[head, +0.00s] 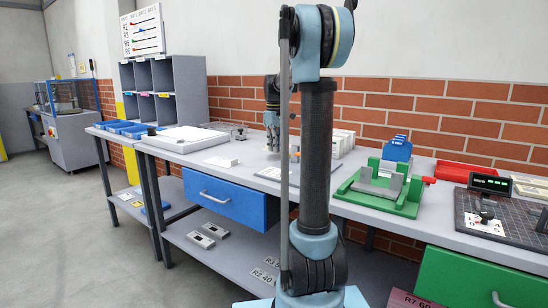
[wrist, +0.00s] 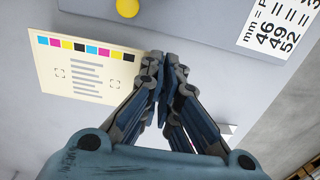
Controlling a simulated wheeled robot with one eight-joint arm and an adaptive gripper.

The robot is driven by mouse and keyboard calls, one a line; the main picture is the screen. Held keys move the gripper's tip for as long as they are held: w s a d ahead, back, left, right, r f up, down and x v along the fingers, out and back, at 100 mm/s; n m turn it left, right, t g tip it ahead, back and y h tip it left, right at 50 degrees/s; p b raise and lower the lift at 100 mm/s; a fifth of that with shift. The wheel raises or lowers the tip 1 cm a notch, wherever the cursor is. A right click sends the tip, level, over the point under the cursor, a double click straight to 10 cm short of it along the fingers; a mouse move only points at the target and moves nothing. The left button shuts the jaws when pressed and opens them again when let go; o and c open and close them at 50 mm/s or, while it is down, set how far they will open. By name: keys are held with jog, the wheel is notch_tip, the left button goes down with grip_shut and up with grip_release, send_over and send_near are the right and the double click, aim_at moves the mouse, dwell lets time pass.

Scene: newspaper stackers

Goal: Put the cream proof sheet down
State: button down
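The cream proof sheet (wrist: 85,84) shows in the wrist view, flat and face up over the grey surface, with a row of colour patches along its top edge. My gripper (wrist: 165,58) has its fingertips together at the sheet's right edge, and the left finger hides part of that edge. I see no sheet between the fingers, and I cannot tell whether they touch it. In the head view my gripper (head: 272,150) is low over the middle of the bench, partly hidden by my own arm. I cannot make out the sheet clearly there.
On the bench (head: 335,205), a green fixture (head: 380,200) stands right, a white board (head: 187,138) left. White blocks (head: 342,142) stand behind my gripper.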

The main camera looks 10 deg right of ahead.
jog(key=shift+f, duration=1.95)
jog(key=shift+f, duration=0.1)
jog(key=c, duration=1.8)
grip_release()
